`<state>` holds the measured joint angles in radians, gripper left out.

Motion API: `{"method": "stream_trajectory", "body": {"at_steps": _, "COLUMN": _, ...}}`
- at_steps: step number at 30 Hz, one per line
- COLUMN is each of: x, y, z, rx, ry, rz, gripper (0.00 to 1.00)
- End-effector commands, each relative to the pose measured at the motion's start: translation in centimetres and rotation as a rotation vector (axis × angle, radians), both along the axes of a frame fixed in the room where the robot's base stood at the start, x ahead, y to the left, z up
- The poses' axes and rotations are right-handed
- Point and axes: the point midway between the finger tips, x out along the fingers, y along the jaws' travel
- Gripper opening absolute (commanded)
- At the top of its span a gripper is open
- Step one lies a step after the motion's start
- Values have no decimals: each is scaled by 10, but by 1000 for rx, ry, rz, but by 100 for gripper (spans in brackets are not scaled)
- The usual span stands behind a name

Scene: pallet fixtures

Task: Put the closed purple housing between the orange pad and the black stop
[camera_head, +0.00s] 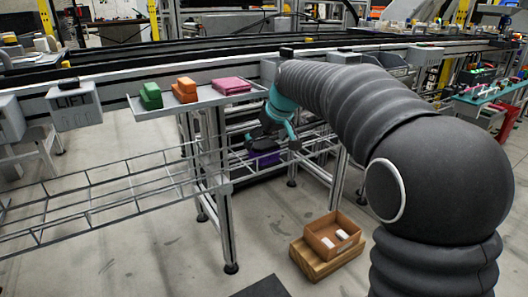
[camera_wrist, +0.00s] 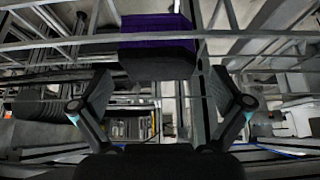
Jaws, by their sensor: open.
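The purple housing (camera_head: 264,158) is low under the raised tray, just below my gripper (camera_head: 277,136) in the head view. My arm comes in from the right and the gripper points down. In the wrist view the purple housing (camera_wrist: 158,25) is at the top centre, with a dark face below it. My gripper (camera_wrist: 160,98) is open there, its fingers spread left and right, with nothing held between them. Stacked orange pieces (camera_head: 185,91) sit on the raised tray; I cannot tell whether one is the pad. I cannot pick out the black stop.
The raised tray (camera_head: 203,101) also holds a green piece (camera_head: 150,96) and a pink one (camera_head: 231,86). Wire racks (camera_head: 100,195) and metal legs crowd the space around the housing. A cardboard box (camera_head: 318,245) with white items stands on a wooden base on the floor.

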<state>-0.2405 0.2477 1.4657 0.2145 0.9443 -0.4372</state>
Motion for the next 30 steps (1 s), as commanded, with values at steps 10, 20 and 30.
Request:
{"method": "stream_trajectory", "body": {"at_steps": 10, "x": 8, "y": 6, "z": -21, "rx": -1, "ry": 1, "rz": 0, "gripper": 100}}
{"method": "stream_trajectory", "body": {"at_steps": 20, "x": 8, "y": 5, "z": -21, "rx": -1, "ry": 1, "rz": 0, "gripper": 48}}
{"method": "stream_trajectory", "body": {"at_steps": 30, "x": 8, "y": 5, "z": -20, "rx": -1, "ry": 1, "rz": 0, "gripper": 28}}
